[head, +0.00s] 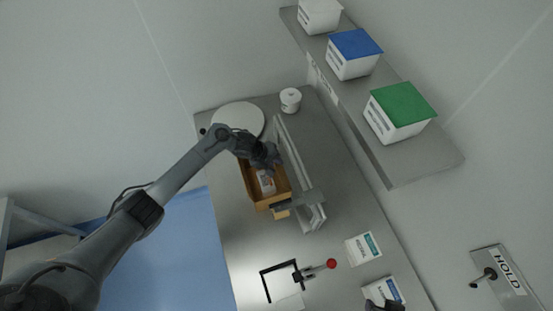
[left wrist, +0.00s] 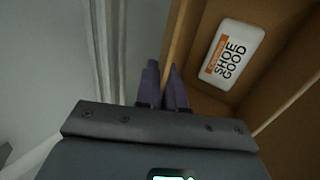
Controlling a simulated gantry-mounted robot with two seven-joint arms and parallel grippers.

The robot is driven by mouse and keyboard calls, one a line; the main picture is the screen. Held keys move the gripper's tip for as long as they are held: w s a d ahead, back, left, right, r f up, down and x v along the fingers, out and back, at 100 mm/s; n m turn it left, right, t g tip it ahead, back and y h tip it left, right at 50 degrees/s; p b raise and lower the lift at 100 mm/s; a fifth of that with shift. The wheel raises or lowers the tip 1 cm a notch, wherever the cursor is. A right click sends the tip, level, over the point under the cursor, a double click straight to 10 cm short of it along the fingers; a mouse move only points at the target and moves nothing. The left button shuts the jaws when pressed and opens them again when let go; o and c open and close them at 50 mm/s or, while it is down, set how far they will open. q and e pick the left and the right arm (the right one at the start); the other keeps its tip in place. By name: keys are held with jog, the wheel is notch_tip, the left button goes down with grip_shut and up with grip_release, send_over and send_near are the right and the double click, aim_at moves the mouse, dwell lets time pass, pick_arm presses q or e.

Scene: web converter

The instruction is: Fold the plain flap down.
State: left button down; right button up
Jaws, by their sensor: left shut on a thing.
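An open cardboard box (head: 249,182) sits on the grey table with a white packet (head: 266,184) inside. In the left wrist view, the packet (left wrist: 233,54) reads "SHOE GOOD". My left gripper (head: 268,162) is at the box's far end in the head view. In the left wrist view, its dark fingers (left wrist: 163,82) are closed at the thin tan edge of the box (left wrist: 182,38). Whether that edge is the plain flap or a fixed wall I cannot tell. A small tan piece (head: 282,214) shows at the box's near end. A dark part at the bottom edge, perhaps my right gripper (head: 385,305), is cut off.
Pale rails (head: 296,165) with a grey crossbar (head: 298,199) stand close right of the box. A white disc (head: 238,119) and white pot (head: 290,100) are behind. A red-knobbed lever (head: 331,264) and a card (head: 363,248) lie nearer. A shelf (head: 425,166) holds cartons.

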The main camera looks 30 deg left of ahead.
pick_arm(q)
jog(key=shift+s+a+f+t+h, duration=0.2)
jog(key=shift+t+h, duration=0.35)
jog(key=shift+t, duration=0.05)
jog(key=shift+s+a+f+t+h, duration=0.15)
jog(key=shift+s+f+t+h, duration=0.05)
jog(key=shift+t+h, duration=0.4)
jog(key=c, duration=1.3)
grip_release()
jog(key=shift+r, duration=0.1)
jog(key=v, duration=1)
jog(key=shift+s+a+r+p, duration=0.15)
jog(key=shift+a+r+p, duration=0.1)
jog(key=shift+p, duration=0.15)
jog(key=shift+c, duration=0.3)
